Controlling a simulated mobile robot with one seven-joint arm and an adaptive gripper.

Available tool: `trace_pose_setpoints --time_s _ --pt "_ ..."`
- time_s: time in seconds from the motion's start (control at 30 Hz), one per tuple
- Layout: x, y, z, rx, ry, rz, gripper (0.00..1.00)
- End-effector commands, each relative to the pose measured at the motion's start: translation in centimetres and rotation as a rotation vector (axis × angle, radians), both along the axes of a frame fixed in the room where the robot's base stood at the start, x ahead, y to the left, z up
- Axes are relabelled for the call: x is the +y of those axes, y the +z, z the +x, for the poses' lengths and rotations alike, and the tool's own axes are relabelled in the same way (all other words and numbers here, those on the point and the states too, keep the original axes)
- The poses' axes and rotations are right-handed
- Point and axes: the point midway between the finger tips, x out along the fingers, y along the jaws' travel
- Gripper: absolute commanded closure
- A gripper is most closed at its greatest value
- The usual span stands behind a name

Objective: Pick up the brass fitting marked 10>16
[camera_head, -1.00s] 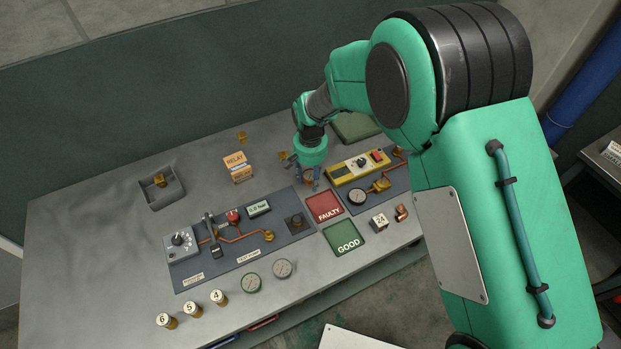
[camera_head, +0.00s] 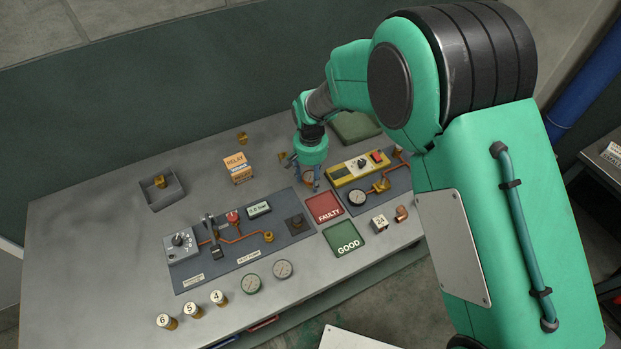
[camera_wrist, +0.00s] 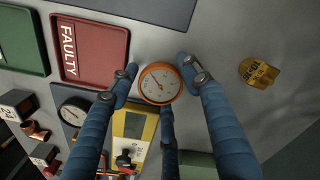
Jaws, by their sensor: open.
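A brass fitting (camera_wrist: 258,72) lies on the grey bench to the right of my gripper in the wrist view. Its small marking appears to read 10>16, upside down. In the head view a brass fitting (camera_head: 283,157) shows partly beside my gripper, on its left. My gripper (camera_wrist: 160,75) is open and points down, with its fingers on either side of an orange-rimmed gauge (camera_wrist: 160,83). I cannot tell whether the fingers touch the gauge. Other brass fittings stand at the back (camera_head: 242,137) and in a grey tray (camera_head: 160,181); their markings are unreadable here.
A RELAY box (camera_head: 237,168) stands left of my gripper. A yellow meter (camera_head: 357,168) is on its right. The red FAULTY tray (camera_head: 324,207) and green GOOD tray (camera_head: 344,238) are in front. Numbered cylinders (camera_head: 193,311) and gauges line the front edge. The bench's left side is mostly clear.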

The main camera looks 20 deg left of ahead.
Motion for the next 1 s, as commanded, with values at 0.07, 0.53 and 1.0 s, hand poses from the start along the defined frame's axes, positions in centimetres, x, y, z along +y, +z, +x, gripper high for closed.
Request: trace_pose_setpoints --time_s 0.07,0.53,1.0 --pt "0.0 1.0 0.0 -0.001 0.0 0.001 0.52" --pt "0.0 8.4 0.1 -0.002 0.0 0.001 0.52" --pt "0.0 11.3 0.0 0.0 0.0 0.0 0.52"
